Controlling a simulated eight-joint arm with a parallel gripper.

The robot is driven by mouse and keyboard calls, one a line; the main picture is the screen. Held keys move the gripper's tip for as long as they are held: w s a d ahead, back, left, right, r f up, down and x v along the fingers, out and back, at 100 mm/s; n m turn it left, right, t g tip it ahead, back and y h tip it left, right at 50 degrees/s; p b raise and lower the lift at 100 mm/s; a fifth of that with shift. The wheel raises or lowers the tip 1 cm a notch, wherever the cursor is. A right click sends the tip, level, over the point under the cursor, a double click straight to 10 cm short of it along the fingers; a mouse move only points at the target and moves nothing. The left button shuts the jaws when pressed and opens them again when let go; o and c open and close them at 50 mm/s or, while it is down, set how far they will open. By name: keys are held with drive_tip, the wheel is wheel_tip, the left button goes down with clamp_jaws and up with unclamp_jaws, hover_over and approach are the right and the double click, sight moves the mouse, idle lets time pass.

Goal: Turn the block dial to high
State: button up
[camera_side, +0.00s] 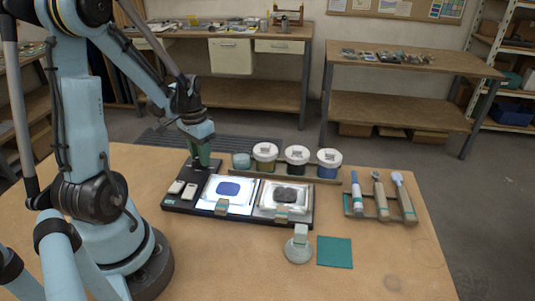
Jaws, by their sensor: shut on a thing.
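A dark base board (178,206) lies on the wooden table. Two bright white panels are set in it, the left with a blue oval patch (229,189) and the right with a dark grey patch (286,195). My gripper (204,164) points down at the board's back left corner, behind two small pale blocks (183,189). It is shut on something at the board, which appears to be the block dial. The dial is hidden by the fingers, so its setting cannot be read.
Several lidded jars (297,155) stand in a row behind the board. A round-based, block-topped object (299,246) and a teal square (334,251) lie in front. The front right of the table is clear.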

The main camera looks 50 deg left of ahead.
drive_tip(key=shift+m, duration=1.1)
drive_tip(key=o, duration=1.1)
drive_tip(key=shift+c, duration=0.2)
wheel_tip(320, 180, up, 12)
drive_tip(key=shift+d, duration=0.1)
drive_tip(key=w+d+t, duration=0.2)
drive_tip(key=d+t, duration=0.1)
drive_tip(key=d, duration=0.7)
drive_tip(key=w+d+t, duration=0.2)
drive_tip(key=d+t, duration=0.2)
drive_tip(key=d, duration=0.7)
drive_tip(key=shift+d+r+m, duration=0.15)
drive_tip(key=shift+d+m, duration=0.1)
drive_tip(key=shift+m, duration=0.05)
